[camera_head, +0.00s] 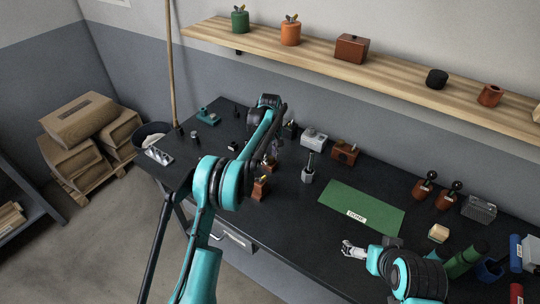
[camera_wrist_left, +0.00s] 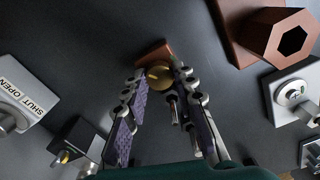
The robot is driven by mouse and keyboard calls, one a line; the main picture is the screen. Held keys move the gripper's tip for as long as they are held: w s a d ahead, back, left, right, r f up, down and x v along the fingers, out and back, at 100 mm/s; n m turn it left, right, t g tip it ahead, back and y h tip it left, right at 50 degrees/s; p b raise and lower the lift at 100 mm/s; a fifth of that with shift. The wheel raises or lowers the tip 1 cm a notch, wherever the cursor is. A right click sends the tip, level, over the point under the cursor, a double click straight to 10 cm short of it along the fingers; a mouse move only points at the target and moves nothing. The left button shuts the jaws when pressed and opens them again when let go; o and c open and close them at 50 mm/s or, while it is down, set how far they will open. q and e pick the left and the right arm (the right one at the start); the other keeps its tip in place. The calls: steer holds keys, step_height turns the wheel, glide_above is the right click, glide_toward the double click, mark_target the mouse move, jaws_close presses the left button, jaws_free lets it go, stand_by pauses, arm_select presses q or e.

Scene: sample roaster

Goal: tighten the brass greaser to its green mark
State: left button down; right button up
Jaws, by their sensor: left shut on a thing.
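The brass greaser (camera_wrist_left: 158,77) shows in the left wrist view as a round brass cap beside a reddish-brown block (camera_wrist_left: 152,51). In the head view a reddish-brown block (camera_head: 261,190) stands on the black bench, just under my left gripper (camera_head: 269,165). My left gripper also shows in the left wrist view (camera_wrist_left: 160,82), with one finger on each side of the brass cap, shut on it. The green mark cannot be made out. My right gripper (camera_head: 352,249) is over the bench's front right, away from the greaser; its finger opening is too small to tell.
A reddish block with a hexagonal socket (camera_wrist_left: 291,41) and a "SHUT OPEN" box (camera_wrist_left: 22,96) flank the left gripper. A grey pot (camera_head: 308,174) stands right of it. The green "DONE" mat (camera_head: 375,205) is clear. A shelf (camera_head: 390,78) runs above the bench.

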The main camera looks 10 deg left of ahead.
arm_select(q)
steer(key=m+p, duration=0.1)
steer(key=m, duration=1.1)
steer(key=shift+m+p, duration=0.35)
steer(key=shift+m, duration=0.05)
steer(key=m, duration=1.2)
steer(key=shift+m, duration=0.3)
steer(key=c, duration=1.2)
jaws_free()
